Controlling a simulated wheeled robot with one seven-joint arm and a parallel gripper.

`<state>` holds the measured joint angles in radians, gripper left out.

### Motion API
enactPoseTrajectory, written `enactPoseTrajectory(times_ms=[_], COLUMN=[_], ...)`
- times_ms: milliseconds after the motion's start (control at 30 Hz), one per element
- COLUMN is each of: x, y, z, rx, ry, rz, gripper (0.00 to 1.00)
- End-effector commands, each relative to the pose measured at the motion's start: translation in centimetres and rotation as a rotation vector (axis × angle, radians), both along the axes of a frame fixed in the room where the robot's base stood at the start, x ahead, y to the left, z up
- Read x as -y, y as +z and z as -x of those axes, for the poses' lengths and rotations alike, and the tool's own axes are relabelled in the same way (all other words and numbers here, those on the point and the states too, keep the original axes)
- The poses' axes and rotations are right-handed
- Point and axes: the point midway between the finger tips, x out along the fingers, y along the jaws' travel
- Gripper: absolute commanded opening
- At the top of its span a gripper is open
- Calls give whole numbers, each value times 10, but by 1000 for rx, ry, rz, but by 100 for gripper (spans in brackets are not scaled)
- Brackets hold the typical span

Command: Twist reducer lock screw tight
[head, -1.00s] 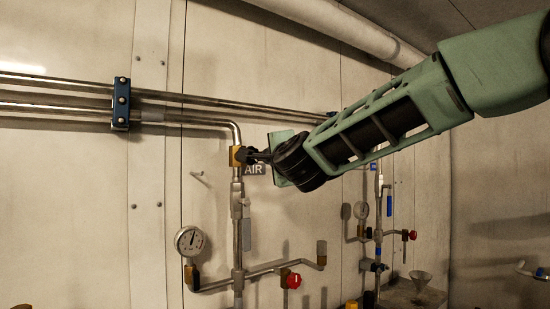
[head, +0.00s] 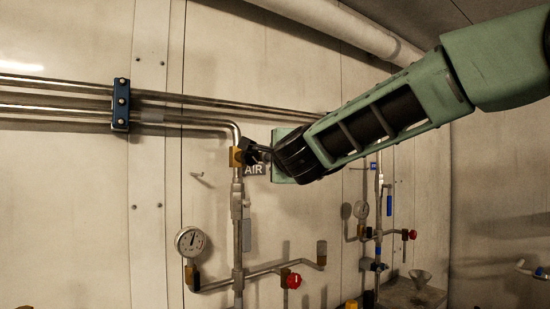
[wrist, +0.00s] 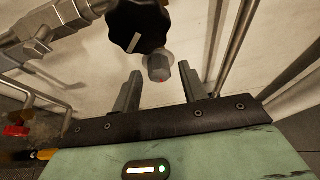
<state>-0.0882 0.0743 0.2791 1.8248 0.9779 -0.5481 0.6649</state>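The reducer's black ribbed knob (wrist: 138,27), with a white mark, is at the top of the wrist view. Just below it is a small grey ribbed cap with a red dot, which looks like the lock screw (wrist: 160,67). My gripper (wrist: 160,72) is open, one finger on each side of the screw, with a visible gap on both sides. I cannot tell how deep the screw sits between the fingertips. In the head view my gripper (head: 262,152) is at the brass reducer body (head: 236,157) on the vertical pipe and hides most of the knob; the screw cannot be made out there.
A pressure gauge (head: 190,241) and a red valve knob (head: 293,281) are lower on the pipework. Horizontal pipes (head: 60,95) run along the wall at left. A second pipe assembly (head: 379,230) stands to the right.

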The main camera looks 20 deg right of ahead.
Motion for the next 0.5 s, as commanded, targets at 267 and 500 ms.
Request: enactPoseTrajectory(times_ms=[267,500], x=[-1,-3], y=[0,0], z=[0,23], rx=[0,2], ry=[1,3], rz=[2,3], gripper=[45,45])
